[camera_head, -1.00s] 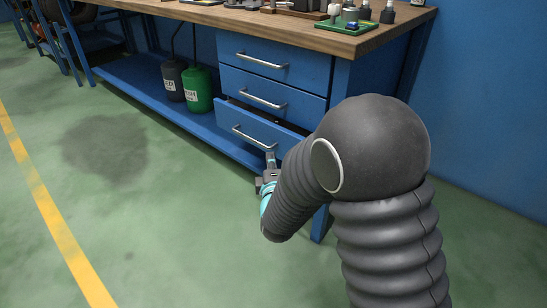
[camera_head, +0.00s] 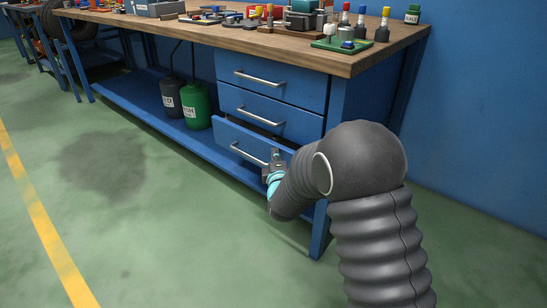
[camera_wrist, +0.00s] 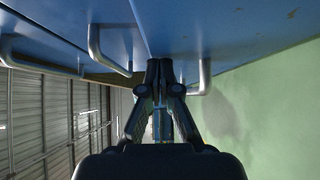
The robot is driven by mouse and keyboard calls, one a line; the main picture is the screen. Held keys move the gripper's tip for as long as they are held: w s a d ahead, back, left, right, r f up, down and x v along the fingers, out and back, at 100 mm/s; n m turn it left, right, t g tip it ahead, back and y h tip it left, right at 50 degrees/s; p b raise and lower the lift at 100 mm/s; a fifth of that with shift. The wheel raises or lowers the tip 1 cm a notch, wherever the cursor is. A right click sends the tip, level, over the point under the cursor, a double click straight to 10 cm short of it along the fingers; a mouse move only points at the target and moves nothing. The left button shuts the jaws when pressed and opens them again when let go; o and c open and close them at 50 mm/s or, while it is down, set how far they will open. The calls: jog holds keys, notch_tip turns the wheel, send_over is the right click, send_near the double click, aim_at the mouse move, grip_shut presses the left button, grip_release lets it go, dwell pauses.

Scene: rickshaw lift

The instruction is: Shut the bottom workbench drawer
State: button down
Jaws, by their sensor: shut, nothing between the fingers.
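The bottom drawer (camera_head: 228,134) of the blue workbench stands partly open, its front ahead of the drawers above. Its silver handle (camera_head: 246,153) runs across the front. My gripper (camera_head: 275,154) is at the right end of this handle, close to the drawer front. In the wrist view, my gripper (camera_wrist: 158,65) has its fingertips together, with nothing between them, near the blue drawer front (camera_wrist: 220,30). Part of a handle (camera_wrist: 205,78) shows just right of the fingers. I cannot tell whether the fingertips touch the front. My arm hides the drawer's right lower part.
The middle drawer (camera_head: 233,99) and top drawer (camera_head: 235,70) look shut. A green container (camera_head: 197,107) and a dark one (camera_head: 172,98) stand on the lower shelf (camera_head: 130,100). A bench leg (camera_head: 319,230) is right of the drawers. The green floor ahead is clear.

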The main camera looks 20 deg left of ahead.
aim_at(286, 148)
jog(key=w+b, duration=0.1)
jog(key=w+d+b, duration=0.1)
jog(key=w, duration=0.1)
jog(key=w+d+b, duration=0.1)
jog(key=shift+w+f, duration=0.15)
jog(key=shift+w, duration=0.15)
jog(key=shift+w+r, duration=0.2)
jog(key=shift+r, duration=0.1)
